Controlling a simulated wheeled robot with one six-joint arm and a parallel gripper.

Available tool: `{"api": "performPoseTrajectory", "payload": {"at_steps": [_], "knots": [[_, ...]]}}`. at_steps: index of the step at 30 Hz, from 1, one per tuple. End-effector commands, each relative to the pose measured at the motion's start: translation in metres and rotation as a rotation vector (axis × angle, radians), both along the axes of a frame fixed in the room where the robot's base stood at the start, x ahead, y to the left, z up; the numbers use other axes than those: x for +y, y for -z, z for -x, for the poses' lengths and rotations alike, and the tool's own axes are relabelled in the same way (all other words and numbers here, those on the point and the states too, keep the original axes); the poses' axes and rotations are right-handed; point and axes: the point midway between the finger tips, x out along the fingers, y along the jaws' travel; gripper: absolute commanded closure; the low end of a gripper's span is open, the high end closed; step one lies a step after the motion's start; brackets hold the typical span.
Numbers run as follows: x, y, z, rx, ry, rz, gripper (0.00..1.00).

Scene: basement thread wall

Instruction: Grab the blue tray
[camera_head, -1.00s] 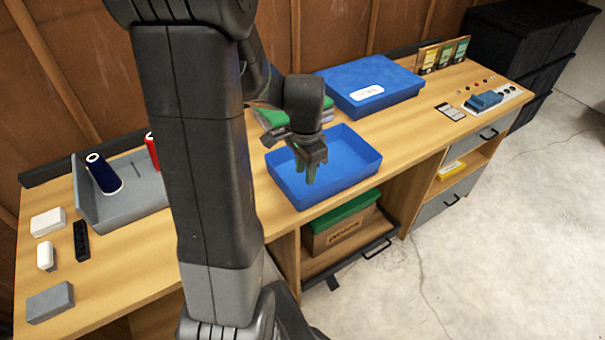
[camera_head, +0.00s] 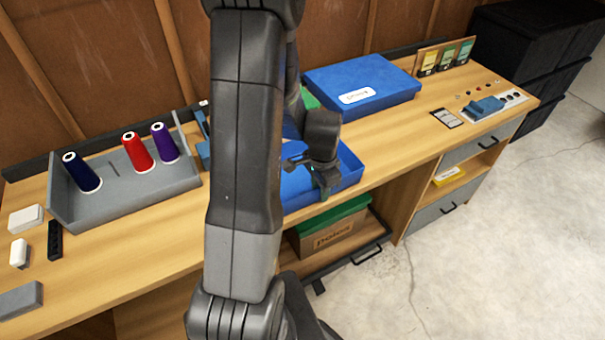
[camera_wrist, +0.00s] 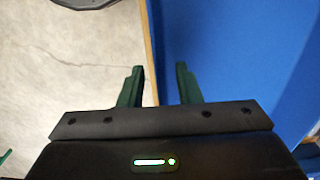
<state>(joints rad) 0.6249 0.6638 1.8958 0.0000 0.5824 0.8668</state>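The blue tray (camera_head: 351,180) is a shallow open tray at the front edge of the wooden bench. My arm hides much of its left side in the head view. My gripper (camera_head: 325,194) is at the tray's front wall. In the wrist view my gripper (camera_wrist: 159,68) is open, its two dark green fingers apart. The tray (camera_wrist: 240,50) fills the right there, with its rim between the fingers in the picture. The right finger shows over the tray and the left over the floor. I cannot tell whether either finger touches the wall.
A closed blue box (camera_head: 362,84) with a white label stands behind the tray. A grey rack (camera_head: 120,195) with several thread cones is at left. A cardboard box (camera_head: 328,236) with a green lid sits on the shelf below. Bench top (camera_head: 405,130) is clear right of the tray.

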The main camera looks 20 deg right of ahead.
Motion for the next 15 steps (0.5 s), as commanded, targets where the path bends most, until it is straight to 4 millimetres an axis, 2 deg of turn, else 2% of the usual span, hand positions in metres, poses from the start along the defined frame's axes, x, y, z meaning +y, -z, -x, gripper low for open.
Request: {"api": "performPoseTrajectory", "payload": {"at_steps": [5,10,15], "knots": [[0.0,0.0,-0.0001,0.0,0.0,0.0,0.69],[0.0,-0.0001,-0.0001,0.0,0.0,0.0,0.99],[-0.0001,-0.0003,-0.0002,-0.001,0.0,0.001,1.0]]}}
